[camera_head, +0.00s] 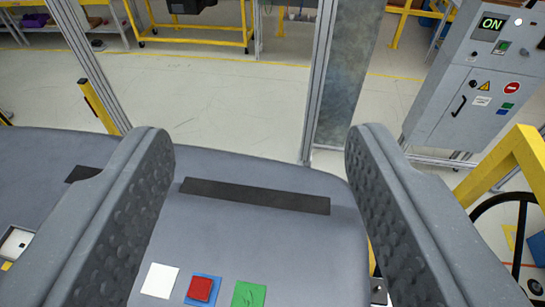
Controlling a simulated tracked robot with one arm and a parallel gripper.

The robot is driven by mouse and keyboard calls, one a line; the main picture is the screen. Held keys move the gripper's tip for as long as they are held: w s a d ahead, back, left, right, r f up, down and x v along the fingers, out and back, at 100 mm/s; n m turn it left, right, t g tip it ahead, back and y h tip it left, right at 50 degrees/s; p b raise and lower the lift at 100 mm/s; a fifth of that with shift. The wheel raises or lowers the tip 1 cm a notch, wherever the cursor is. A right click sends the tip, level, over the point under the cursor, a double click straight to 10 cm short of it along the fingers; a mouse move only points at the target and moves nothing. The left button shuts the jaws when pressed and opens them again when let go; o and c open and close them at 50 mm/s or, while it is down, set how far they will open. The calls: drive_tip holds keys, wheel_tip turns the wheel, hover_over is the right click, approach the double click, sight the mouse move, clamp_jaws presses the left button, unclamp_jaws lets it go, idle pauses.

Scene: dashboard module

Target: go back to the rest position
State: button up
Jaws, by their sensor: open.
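My gripper (262,215) is open, with its two grey dimpled fingers wide apart at the left and right of the picture. Nothing is between the fingertips. Past them is the grey dashboard module (258,240) with a dark slot (255,196) across its top. Near the bottom edge it carries a white square (160,281), a red block (200,289) on a blue square, and a green square (249,295). The fingers hide parts of the dashboard on both sides.
A grey control cabinet (473,75) with an "ON" display stands at the right. A yellow frame (505,165) and a dark wheel-like ring stand below it. Metal posts (322,75) rise behind the dashboard. A yellow cart (190,30) is at the back. Open floor (220,85) lies between.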

wheel_tip(320, 180, down, 11)
drive_tip(key=b, duration=1.1)
drive_tip(key=shift+f, duration=0.15)
drive_tip(key=shift+c, duration=0.3)
